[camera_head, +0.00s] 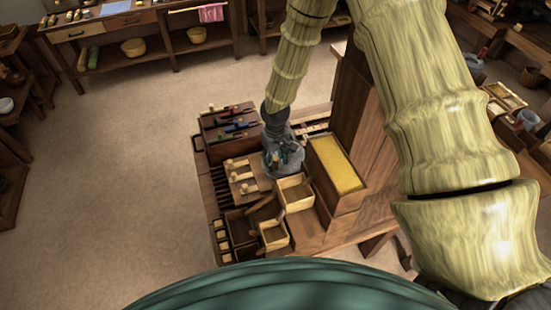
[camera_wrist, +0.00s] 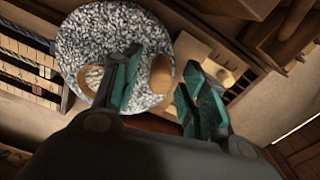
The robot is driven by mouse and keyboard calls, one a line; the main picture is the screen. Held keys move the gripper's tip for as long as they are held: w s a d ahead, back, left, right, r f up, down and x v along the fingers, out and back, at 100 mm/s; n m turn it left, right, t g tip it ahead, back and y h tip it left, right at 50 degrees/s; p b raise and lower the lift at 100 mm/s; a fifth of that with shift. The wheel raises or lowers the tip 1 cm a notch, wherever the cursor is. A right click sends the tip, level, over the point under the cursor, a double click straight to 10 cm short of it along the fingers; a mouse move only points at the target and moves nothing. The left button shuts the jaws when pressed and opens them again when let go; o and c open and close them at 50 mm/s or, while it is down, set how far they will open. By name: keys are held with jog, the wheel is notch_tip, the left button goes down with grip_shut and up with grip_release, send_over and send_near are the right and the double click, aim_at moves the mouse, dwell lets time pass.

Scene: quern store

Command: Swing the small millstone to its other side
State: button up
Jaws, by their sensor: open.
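The small millstone (camera_wrist: 98,38) is a round, grey speckled disc in the wrist view, at upper left. A rounded wooden knob (camera_wrist: 162,74) stands at its right edge, and a tan round spot (camera_wrist: 91,80) shows near its lower left, partly behind a finger. My gripper (camera_wrist: 168,68) is open, with teal finger pads. One finger overlaps the stone in the picture and the other is right of the knob, so the knob appears between them. I cannot tell whether they touch it. In the head view my gripper (camera_head: 284,160) is over the bench and largely hides the stone.
A rack of coloured-handled tools (camera_head: 230,124) lies left of my gripper. A board with wooden pegs (camera_head: 243,181) is close below it. A box of yellow grain (camera_head: 337,166) and open wooden boxes (camera_head: 296,207) stand to the right and front. The floor at left is clear.

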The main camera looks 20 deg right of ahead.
jog(key=shift+f, duration=0.25)
grip_shut()
